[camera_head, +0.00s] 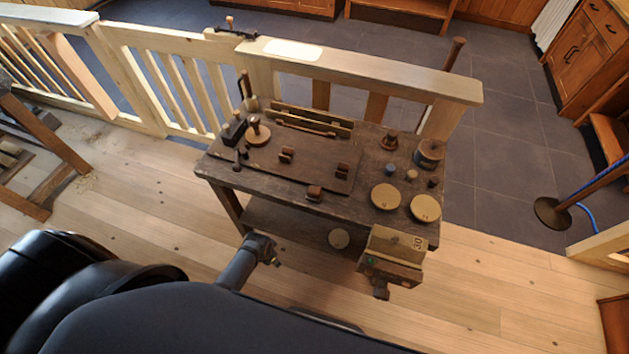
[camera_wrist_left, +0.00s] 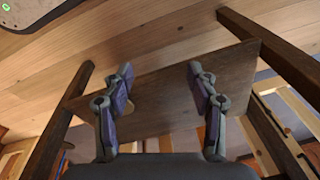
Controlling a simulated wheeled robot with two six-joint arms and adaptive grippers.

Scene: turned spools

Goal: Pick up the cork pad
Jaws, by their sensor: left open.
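Two round tan discs that look like cork lie on the right part of the workbench top in the head view: one disc (camera_head: 385,196) and another disc (camera_head: 425,208). A third pale round disc (camera_head: 339,238) lies lower, on the bench's under-shelf. I cannot tell which one is the cork pad. My left gripper (camera_head: 268,252) is low at the bench's front side, left of the third disc. In the left wrist view the gripper (camera_wrist_left: 158,72) is open and empty before a brown board, with a tan rounded edge partly hidden behind one finger. My right gripper is not in view.
The dark workbench (camera_head: 220,167) holds several small wooden parts and a round brown container (camera_head: 429,153). A boxy wooden piece marked 30 (camera_head: 398,243) is at its front right edge. A pale railing (camera_head: 360,75) runs behind. Bench legs (camera_wrist_left: 68,112) flank the gripper.

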